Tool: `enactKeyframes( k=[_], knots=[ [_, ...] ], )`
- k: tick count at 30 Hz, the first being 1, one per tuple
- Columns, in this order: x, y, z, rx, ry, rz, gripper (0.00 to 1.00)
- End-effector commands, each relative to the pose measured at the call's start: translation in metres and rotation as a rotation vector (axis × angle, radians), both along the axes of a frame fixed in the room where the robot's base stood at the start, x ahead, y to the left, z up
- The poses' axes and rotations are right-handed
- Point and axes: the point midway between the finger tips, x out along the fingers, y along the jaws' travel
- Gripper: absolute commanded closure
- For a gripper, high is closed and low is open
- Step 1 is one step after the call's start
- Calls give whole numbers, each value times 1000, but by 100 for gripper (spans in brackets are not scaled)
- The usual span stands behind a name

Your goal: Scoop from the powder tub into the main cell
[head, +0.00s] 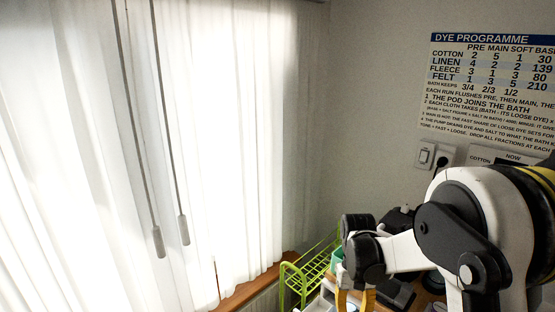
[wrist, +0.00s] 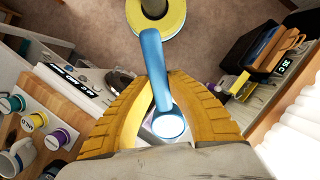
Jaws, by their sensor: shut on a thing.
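My gripper (wrist: 164,85) has its yellow fingers closed around a blue scoop-like tool (wrist: 152,55). Its handle runs between the fingertips, and a round, blue-rimmed end with a bright white face (wrist: 168,124) shows close to the wrist camera. I cannot tell whether that white is powder or glare. In the head view my gripper (head: 355,302) is at the bottom edge, beside a green rack, with its fingertips cut off; the tool does not show there. I cannot pick out the powder tub or the main cell in either view.
A white board with several coloured-lid pots (wrist: 38,120) and a mug (wrist: 18,157) stand on the wooden counter at left in the wrist view. Dark and orange boxes (wrist: 262,48) are at right. A green wire rack (head: 305,272) stands by the curtained window (head: 190,150).

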Motion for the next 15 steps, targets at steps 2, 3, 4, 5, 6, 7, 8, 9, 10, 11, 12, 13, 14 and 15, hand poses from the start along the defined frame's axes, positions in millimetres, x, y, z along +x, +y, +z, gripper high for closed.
enactKeyframes(
  k=[2,3,4,5,6,7,8,9,10,11,12,13,14,15],
  knots=[
    [0,0,-9,0,0,0,100],
    [0,0,-15,0,0,0,100],
    [0,0,-20,0,0,0,100],
    [0,0,-26,0,-1,0,100],
    [0,0,-34,0,-1,1,100],
    [0,0,-41,0,-1,1,100],
    [0,0,-48,1,-1,1,100],
    [0,0,-58,1,-1,1,100],
    [0,0,-65,1,-2,1,100],
    [0,0,-72,1,-2,1,100],
    [0,0,-81,1,-2,1,100],
    [0,0,-87,1,-2,1,100],
    [0,0,-92,1,-2,1,100],
    [0,0,-96,1,-3,1,100]
  ],
)
